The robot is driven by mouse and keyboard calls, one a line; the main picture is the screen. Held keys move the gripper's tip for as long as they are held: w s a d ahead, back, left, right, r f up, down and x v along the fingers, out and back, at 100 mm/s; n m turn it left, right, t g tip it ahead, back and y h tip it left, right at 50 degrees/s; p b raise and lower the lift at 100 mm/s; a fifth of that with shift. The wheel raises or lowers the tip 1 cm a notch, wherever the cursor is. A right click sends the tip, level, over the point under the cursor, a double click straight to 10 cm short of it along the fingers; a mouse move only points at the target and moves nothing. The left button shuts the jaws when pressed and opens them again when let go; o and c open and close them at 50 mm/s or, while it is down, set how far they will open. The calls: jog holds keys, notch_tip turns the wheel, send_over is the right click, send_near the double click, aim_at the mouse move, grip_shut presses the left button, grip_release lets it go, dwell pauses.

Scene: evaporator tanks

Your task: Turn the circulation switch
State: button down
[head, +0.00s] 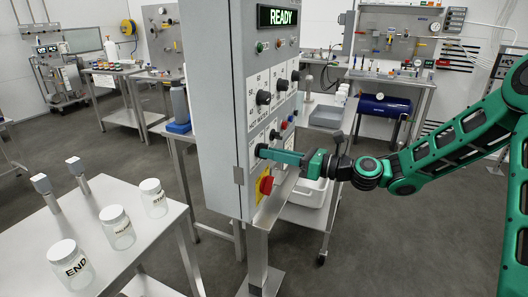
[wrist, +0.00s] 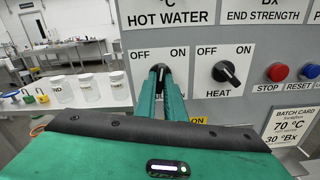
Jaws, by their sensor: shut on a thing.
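The switch that I hold is a black knob (wrist: 158,70) on the grey control panel (head: 222,110), under the words OFF and ON. Its name label is hidden behind my gripper, so I cannot read that it is the circulation switch. My gripper (wrist: 161,80) is shut on this knob, with one green finger on each side. In the head view my gripper (head: 268,152) reaches the lower panel from the right, and its fingers cover the knob. Most of the knob is hidden, so its exact angle is hard to tell.
The black HEAT switch (wrist: 227,74) is close on the right, slanted from upper left to lower right. A red STOP button (wrist: 270,72) and blue RESET button (wrist: 311,71) are farther right. A red emergency button (head: 266,185) sits below my gripper. The display (head: 278,17) reads READY.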

jog(key=shift+s+f+m, duration=0.1)
jog(key=shift+m, duration=0.4)
jog(key=shift+m, duration=1)
jog(key=shift+m, duration=1.7)
jog(key=c, duration=1.8)
grip_release()
jog(key=shift+o, duration=0.2)
